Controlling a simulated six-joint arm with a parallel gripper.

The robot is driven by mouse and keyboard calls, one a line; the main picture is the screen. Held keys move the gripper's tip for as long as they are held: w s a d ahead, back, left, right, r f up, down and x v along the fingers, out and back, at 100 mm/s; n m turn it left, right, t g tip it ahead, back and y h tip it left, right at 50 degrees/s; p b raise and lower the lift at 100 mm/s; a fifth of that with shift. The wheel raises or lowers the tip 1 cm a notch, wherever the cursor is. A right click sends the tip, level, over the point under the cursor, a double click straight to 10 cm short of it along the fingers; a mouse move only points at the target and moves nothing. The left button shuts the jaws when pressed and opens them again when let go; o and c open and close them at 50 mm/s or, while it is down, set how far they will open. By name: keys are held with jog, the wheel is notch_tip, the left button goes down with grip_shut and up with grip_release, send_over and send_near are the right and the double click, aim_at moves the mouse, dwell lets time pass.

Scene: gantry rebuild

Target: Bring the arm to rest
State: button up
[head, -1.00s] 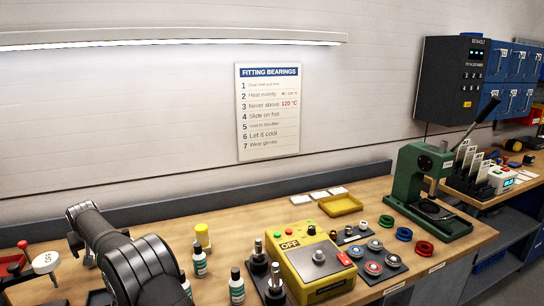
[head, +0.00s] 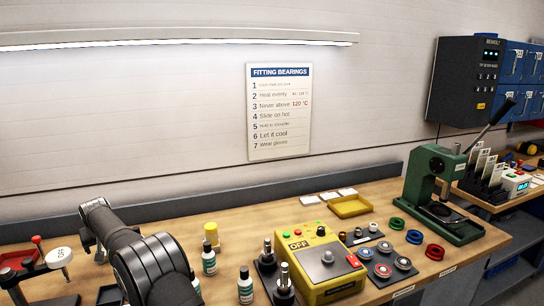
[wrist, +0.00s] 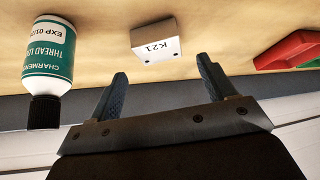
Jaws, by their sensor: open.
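My gripper (wrist: 162,66) shows in the wrist view, which looks upside down. Its two blue-grey fingers are apart with nothing between them. A white block marked K21 (wrist: 155,42) lies beyond the fingertips, apart from them. A thread-lock bottle (wrist: 50,55) with a green label and black cap is left of the fingers. In the head view my dark arm links cross the lower left over the bench; I cannot make out the gripper there.
The wooden bench (head: 230,231) carries bottles (head: 209,262), a yellow heater box (head: 325,268), a yellow tray (head: 350,206), bearings on a dark mat (head: 383,270) and a green press (head: 432,185). A lever device (head: 25,262) stands at left. The bench's back strip is fairly clear.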

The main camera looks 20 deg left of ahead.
jog(key=x, duration=0.4)
jog(key=shift+a+f, duration=0.1)
jog(key=shift+f, duration=0.25)
notch_tip(320, 180, up, 10)
jog(key=w+d+r+m+t+h, duration=0.1)
jog(key=w+d+m+t+h, duration=0.35)
jog(key=w+d, duration=2.7)
jog(key=a+f+m+g+y, duration=0.1)
jog(key=a+f+m+y, duration=0.1)
jog(key=a, duration=0.6)
jog(key=shift+s+f+g, duration=0.35)
jog(key=shift+s+f, duration=0.05)
jog(key=shift+f, duration=0.5)
jog(key=w+d+r, duration=0.2)
jog(key=d+r, duration=0.2)
jog(key=d, duration=0.2)
jog(key=s+a+n+y, duration=0.1)
jog(key=s+a+n, duration=0.1)
jog(key=s+a, duration=0.6)
jog(key=a, duration=0.3)
jog(key=shift+a+g, duration=0.25)
jog(key=shift+g, duration=0.05)
